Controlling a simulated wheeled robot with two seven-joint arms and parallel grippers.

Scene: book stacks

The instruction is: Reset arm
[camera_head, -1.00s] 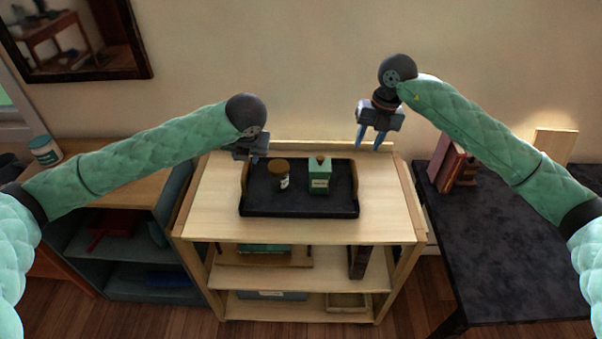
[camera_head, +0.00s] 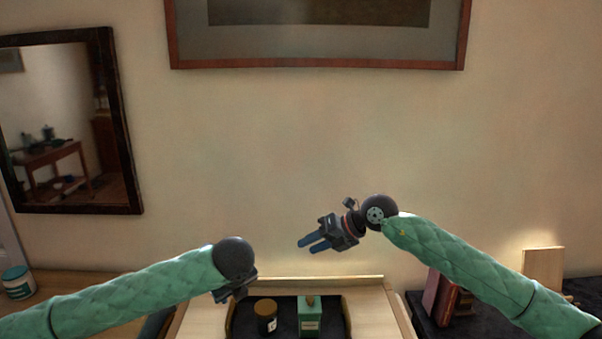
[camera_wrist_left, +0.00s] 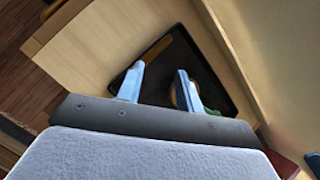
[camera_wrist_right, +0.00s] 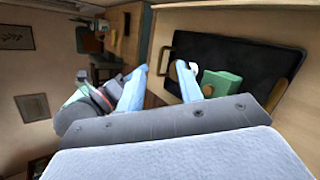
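My left gripper (camera_head: 226,296) hangs above the left side of the shelf top in the head view. In the left wrist view its two blue fingers (camera_wrist_left: 158,88) are apart with nothing between them, over the black tray (camera_wrist_left: 156,95). My right gripper (camera_head: 306,245) is raised before the wall and points left in the head view. Its fingers stand apart and empty in the right wrist view (camera_wrist_right: 161,88). The tray (camera_head: 283,332) holds a brown-lidded jar (camera_head: 266,316) and a green box (camera_head: 310,320). Both grippers are clear of these objects.
Red books (camera_head: 437,298) stand on the dark table at the right. A white and teal tin (camera_head: 17,283) sits on the left cabinet. A mirror (camera_head: 75,125) and a framed picture (camera_head: 318,66) hang on the wall. The air between the arms is free.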

